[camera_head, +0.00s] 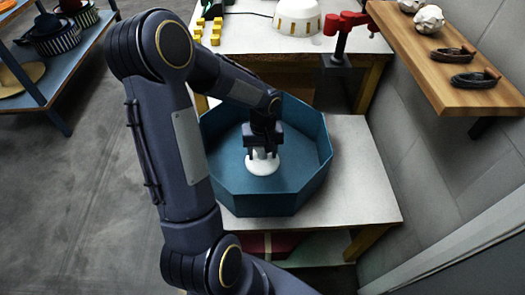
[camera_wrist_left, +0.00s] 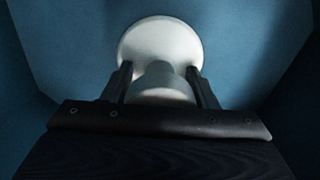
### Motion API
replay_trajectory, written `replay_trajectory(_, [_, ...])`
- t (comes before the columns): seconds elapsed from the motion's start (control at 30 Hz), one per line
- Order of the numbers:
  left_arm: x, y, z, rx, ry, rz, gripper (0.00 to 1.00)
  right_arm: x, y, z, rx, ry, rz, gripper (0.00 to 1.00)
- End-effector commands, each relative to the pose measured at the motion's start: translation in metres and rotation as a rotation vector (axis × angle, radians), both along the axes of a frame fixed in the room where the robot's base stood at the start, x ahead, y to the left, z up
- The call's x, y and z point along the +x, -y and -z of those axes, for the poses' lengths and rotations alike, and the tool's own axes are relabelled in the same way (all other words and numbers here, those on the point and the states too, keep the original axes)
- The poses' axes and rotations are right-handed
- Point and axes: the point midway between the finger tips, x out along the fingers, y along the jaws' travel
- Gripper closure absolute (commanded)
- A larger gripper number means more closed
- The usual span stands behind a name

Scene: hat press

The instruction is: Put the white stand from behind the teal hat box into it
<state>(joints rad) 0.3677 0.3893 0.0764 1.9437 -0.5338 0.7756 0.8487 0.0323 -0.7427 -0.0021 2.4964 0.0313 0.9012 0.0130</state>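The teal hat box (camera_head: 262,203) is an open, many-sided box on the white table. The white stand (camera_head: 263,166) is inside it, upright, its round base near the middle of the box floor; I cannot tell if the base touches the floor. My left gripper (camera_head: 262,152) reaches down into the box from above. In the left wrist view its two fingers (camera_wrist_left: 160,85) lie on both sides of the neck of the white stand (camera_wrist_left: 160,40) and appear shut on it. The teal box floor (camera_wrist_left: 75,50) surrounds the base. My right gripper is not in view.
The table top (camera_head: 365,190) is bare right of the box. Behind it, a workbench holds a white dome (camera_head: 298,17), a red tool (camera_head: 343,24) and yellow blocks (camera_head: 213,30). A wooden shelf (camera_head: 440,60) runs along the right wall. A blue shelf (camera_head: 60,75) stands at far left.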

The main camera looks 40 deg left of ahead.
Motion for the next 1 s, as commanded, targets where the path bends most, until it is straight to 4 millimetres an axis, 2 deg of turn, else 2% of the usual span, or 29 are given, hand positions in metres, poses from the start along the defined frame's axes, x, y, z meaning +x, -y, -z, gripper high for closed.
replay_trajectory(0.03, [0.0, 0.0, 0.0, 0.0, 0.0, 0.0, 0.4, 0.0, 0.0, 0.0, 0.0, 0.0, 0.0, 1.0])
replay_trajectory(0.17, [0.0, 0.0, 0.0, 0.0, 0.0, 0.0, 0.25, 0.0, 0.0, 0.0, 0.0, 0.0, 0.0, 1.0])
replay_trajectory(0.47, [0.0, 0.0, -0.003, 0.001, 0.001, 0.0, 0.25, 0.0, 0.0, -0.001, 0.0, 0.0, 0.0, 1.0])
replay_trajectory(0.57, [0.001, 0.0, -0.015, 0.001, 0.002, -0.001, 0.25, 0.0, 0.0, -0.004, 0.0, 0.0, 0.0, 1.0])
replay_trajectory(0.8, [0.001, 0.0, -0.057, 0.001, 0.004, -0.001, 0.25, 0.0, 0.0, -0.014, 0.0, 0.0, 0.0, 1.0])
replay_trajectory(1.0, [0.001, 0.0, -0.076, 0.0, 0.003, 0.0, 0.25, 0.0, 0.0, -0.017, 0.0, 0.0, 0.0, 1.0])
